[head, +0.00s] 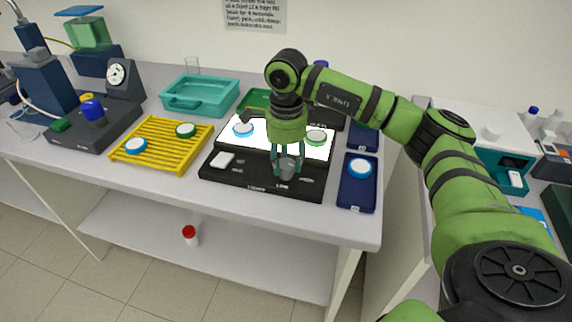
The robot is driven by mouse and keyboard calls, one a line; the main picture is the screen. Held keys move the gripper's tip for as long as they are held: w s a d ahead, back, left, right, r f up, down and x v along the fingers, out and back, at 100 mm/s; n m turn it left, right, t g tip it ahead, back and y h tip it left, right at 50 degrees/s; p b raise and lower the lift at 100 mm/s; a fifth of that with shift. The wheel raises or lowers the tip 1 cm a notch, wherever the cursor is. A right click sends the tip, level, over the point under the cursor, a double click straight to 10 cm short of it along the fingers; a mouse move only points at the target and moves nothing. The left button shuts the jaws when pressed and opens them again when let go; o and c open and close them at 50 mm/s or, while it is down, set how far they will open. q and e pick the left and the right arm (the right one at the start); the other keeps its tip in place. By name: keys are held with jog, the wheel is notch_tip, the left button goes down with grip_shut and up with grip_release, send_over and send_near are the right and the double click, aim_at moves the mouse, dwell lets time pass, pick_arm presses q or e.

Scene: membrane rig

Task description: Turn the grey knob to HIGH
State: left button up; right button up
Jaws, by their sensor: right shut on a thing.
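The grey knob (287,170) stands on the front of a black lit-panel unit (225,175). Small white labels are printed around it, and I can read "LOW" in front of it; which mark the knob points to is too small to tell. My right gripper (287,172) reaches down from above and is shut on the grey knob, with a finger on each side. The arm and gripper cover part of the lit panel behind the knob. My left gripper is not in view.
Left of the unit is a yellow rack (162,150) with two round lidded pieces. A teal tray (200,97) stands behind it. Dark blue trays (357,198) lie close on the right, one with a blue-rimmed disc (360,168).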

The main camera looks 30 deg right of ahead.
aim_at(288, 163)
jog(key=shift+s+d+f+n+b, duration=0.1)
jog(key=shift+n+b, duration=0.15)
jog(key=shift+n, duration=0.35)
jog(key=shift+f+n+b, duration=0.1)
jog(key=shift+n+b, duration=0.15)
jog(key=shift+n, duration=0.35)
jog(key=o, duration=1.2)
jog(key=shift+c, duration=0.2)
jog(key=shift+r, duration=0.1)
jog(key=shift+r, duration=0.1)
notch_tip(288, 163, up, 12)
